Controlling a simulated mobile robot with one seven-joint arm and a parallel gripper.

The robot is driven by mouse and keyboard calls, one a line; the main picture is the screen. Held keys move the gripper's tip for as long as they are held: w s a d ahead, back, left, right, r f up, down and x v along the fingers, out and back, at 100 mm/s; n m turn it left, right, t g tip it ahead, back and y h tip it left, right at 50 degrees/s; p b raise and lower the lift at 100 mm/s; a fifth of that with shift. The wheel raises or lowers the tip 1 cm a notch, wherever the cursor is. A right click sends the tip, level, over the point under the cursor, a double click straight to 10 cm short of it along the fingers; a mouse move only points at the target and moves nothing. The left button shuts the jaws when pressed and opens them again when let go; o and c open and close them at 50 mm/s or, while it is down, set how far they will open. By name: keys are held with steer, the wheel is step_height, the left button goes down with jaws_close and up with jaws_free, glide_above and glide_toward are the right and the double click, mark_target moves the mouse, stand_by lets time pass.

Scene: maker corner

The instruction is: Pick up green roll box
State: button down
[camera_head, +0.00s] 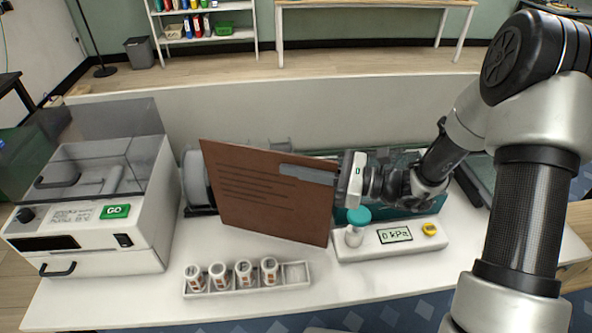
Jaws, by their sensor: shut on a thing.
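My gripper (335,180) reaches in from the right, pointing left. A teal-green box (430,205) stands behind the gauge unit, partly hidden by my gripper and arm. I cannot tell whether it is the green roll box. A small green box (224,29) also shows on the far shelf.
A white machine (95,215) with a clear lid fills the table's left. A white rack (217,290) with several small labelled jars lies in front. A gauge unit (355,252) with a teal-capped bottle stands at right. The front right table edge is clear.

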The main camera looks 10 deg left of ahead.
steer(key=shift+f, duration=0.3)
steer(key=c, duration=2.4)
jaws_free()
steer(key=shift+f, duration=0.15)
steer(key=o, duration=0.5)
steer(key=shift+c, duration=0.2)
steer(key=shift+r, duration=0.2)
